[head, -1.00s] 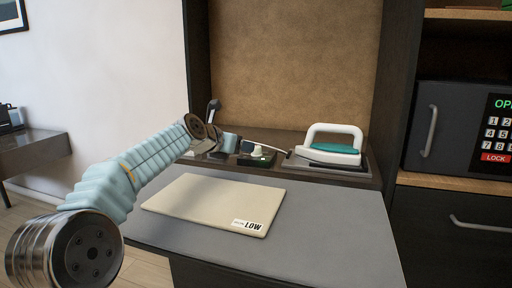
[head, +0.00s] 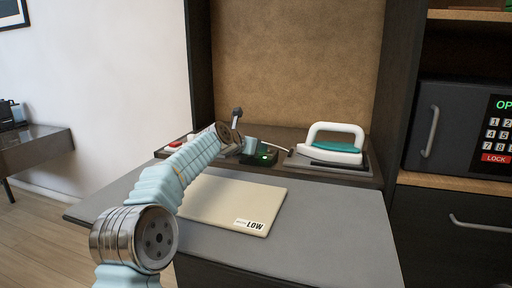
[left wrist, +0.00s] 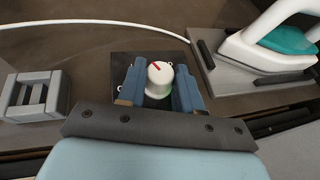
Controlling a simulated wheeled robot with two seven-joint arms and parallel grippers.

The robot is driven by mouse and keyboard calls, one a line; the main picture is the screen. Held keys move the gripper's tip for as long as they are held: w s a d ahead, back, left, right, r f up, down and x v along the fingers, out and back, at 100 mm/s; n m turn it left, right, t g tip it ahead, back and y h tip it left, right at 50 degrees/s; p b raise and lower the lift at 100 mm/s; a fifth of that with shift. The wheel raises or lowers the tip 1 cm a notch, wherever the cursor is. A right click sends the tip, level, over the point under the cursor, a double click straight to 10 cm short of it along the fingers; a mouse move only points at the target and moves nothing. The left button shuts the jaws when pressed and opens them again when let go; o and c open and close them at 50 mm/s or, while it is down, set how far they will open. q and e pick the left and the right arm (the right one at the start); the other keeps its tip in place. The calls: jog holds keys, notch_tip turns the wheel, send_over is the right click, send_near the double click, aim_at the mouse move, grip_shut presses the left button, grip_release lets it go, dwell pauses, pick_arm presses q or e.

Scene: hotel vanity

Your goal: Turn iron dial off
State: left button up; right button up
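The iron dial is a white round knob (left wrist: 159,76) with a red mark on a dark base, seen in the left wrist view. My left gripper (left wrist: 158,88) has its two blue fingers spread on either side of the knob; whether they touch it I cannot tell. In the head view the left gripper (head: 262,152) is at the dark dial base (head: 268,154), which shows a small green light; the knob is mostly hidden there. The white and teal iron (head: 333,147) rests on its grey stand to the right. My right gripper is not in view.
A cream board marked LOW (head: 232,203) lies on the grey counter (head: 330,225). A pale cord (left wrist: 90,26) runs behind the dial. A grey block-like fixture (left wrist: 35,97) stands left of the dial. A dark safe (head: 455,128) is at right.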

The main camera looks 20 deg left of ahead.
pick_arm(q)
jog(key=c, duration=0.5)
jog(key=shift+d+y, duration=0.1)
jog(key=shift+y, duration=0.2)
jog(key=shift+d+n+t+y, duration=0.15)
jog(key=shift+n+t+y, duration=0.05)
jog(key=shift+n+y, duration=0.55)
jog(key=shift+d+n+t+y, duration=0.15)
jog(key=shift+n+t+y, duration=0.05)
jog(key=shift+n+y, duration=0.55)
jog(key=shift+d+n+y, duration=0.1)
jog(key=shift+n+y, duration=1.2)
jog(key=shift+y, duration=0.2)
jog(key=shift+g, duration=0.3)
jog(key=o, duration=1)
